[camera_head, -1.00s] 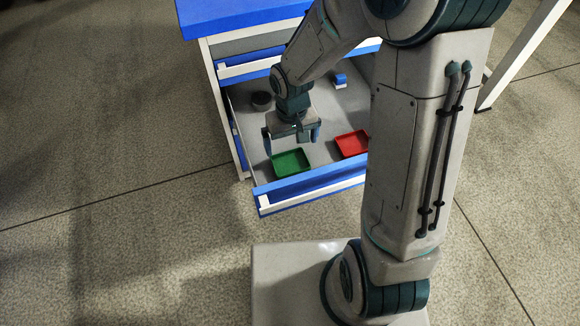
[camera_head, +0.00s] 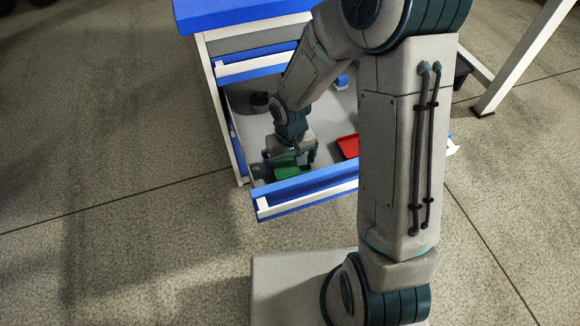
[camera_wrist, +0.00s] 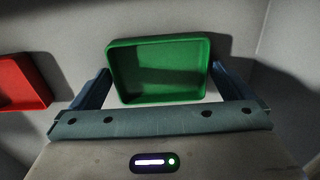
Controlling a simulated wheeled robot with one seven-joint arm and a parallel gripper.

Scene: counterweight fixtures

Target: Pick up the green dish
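The green dish (camera_head: 290,171) is a shallow rectangular tray on the floor of the open drawer, near its front. It also shows in the wrist view (camera_wrist: 158,70), empty and close to the gripper. My gripper (camera_head: 290,162) is down in the drawer, over the dish, and hides part of it in the head view. In the wrist view my gripper (camera_wrist: 158,88) is open, with one finger on each side of the dish. Small gaps seem to lie between the fingers and the dish; contact cannot be told.
A red dish (camera_head: 348,146) lies to the right in the same drawer and shows at the left in the wrist view (camera_wrist: 22,82). A dark round object (camera_head: 260,101) and a blue object (camera_head: 341,82) sit farther back. The drawer front (camera_head: 305,192) stands close to the gripper.

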